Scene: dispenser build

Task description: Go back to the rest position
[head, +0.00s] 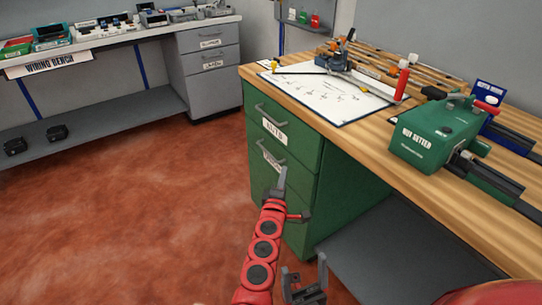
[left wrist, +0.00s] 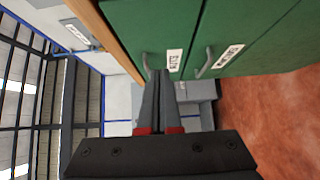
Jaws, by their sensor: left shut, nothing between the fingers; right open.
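My left gripper (head: 282,178) is shut and empty, pointing at the front of the green drawer cabinet (head: 345,180). In the head view it overlaps the lower drawer's front. In the left wrist view its closed fingertips (left wrist: 159,76) appear close to a grey drawer handle (left wrist: 147,66); I cannot tell if they touch it. A second handle (left wrist: 204,64) shows to its right there. Both drawers look closed. My right gripper (head: 304,272) is open and empty, low at the bottom of the head view, below the left one.
The wooden worktop (head: 450,190) carries a green machine (head: 437,130), a white sheet (head: 330,92) and a blue-grey tool (head: 338,58). A grey lower shelf (head: 385,255) lies beside the cabinet. The wiring bench (head: 130,38) stands back left. The red floor (head: 130,210) at left is clear.

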